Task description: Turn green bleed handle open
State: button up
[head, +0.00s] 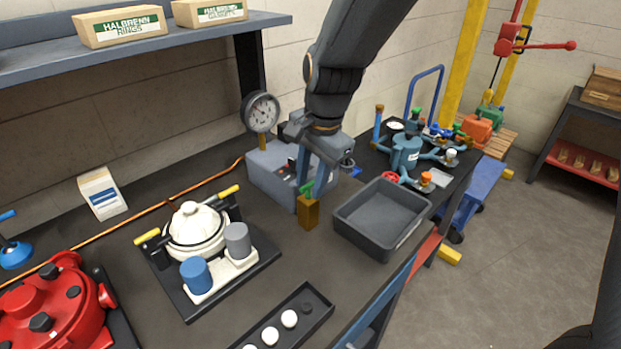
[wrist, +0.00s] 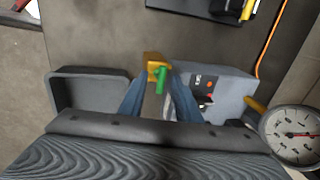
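The green bleed handle (head: 307,189) is a small lever on a brass valve block (head: 308,213) at the front of a grey pump unit (head: 270,174). In the wrist view the green handle (wrist: 161,79) stands out from the brass block (wrist: 153,61). My gripper (head: 312,180) points down over the block. In the wrist view my gripper (wrist: 159,84) has its two blue-grey fingers apart, one on each side of the handle, with visible space between them. Whether either finger touches the handle is unclear. The fingers partly hide the handle in the head view.
A dark grey bin (head: 382,217) stands right of the block. A pressure gauge (head: 262,112) rises behind the pump. A tray of white balls (head: 289,318) lies at the front.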

grip_shut()
